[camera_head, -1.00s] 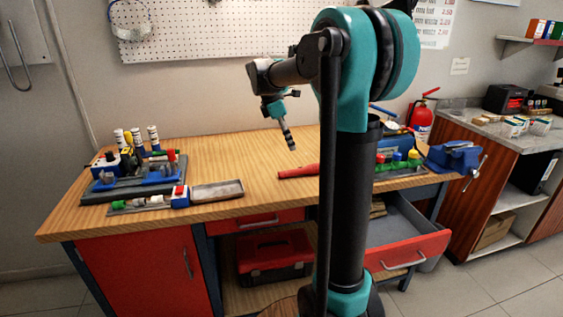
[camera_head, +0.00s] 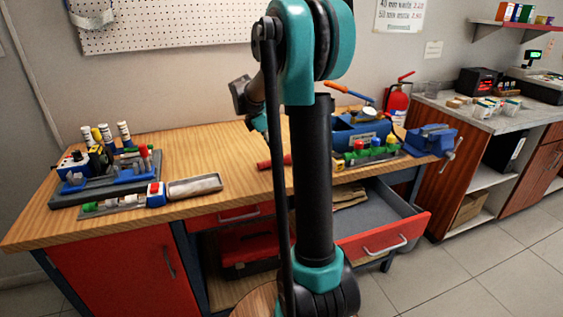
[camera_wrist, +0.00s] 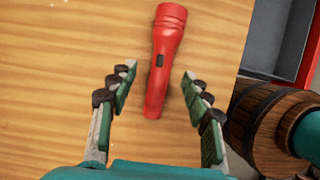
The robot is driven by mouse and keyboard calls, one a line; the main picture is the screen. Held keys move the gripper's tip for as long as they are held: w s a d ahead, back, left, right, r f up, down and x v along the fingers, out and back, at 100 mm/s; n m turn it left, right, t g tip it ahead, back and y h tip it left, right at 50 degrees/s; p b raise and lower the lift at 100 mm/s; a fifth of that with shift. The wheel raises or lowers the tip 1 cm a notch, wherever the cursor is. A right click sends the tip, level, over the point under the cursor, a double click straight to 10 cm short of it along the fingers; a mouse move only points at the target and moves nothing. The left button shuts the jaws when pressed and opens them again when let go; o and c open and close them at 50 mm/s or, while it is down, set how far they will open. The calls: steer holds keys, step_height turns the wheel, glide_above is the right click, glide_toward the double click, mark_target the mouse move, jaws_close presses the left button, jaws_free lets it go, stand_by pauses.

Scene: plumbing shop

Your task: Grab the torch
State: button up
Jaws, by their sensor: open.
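The red torch (camera_wrist: 163,55) lies on the wooden bench top (camera_wrist: 60,70) in the wrist view, its wide head pointing away from me and a dark switch on its body. My gripper (camera_wrist: 158,82) is open, with one finger on each side of the torch's narrow tail end and gaps on both sides. I cannot tell its height above the bench.
Left on the bench are a rack of bottles and fittings (camera_head: 105,185) and a metal tray (camera_head: 194,187). Right are a blue toolbox (camera_head: 345,130), colored-handled valves (camera_head: 377,147) and a blue vise (camera_head: 433,138). A drawer (camera_head: 385,238) stands open below. A wooden barrel (camera_wrist: 265,125) is at right.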

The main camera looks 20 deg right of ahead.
mark_target(278, 160)
steer(key=shift+d+x, duration=0.15)
steer(key=shift+x, duration=1.2)
steer(key=shift+d+x, duration=0.2)
steer(key=shift+x, duration=1.15)
steer(key=shift+s+r, duration=0.15)
jaws_close()
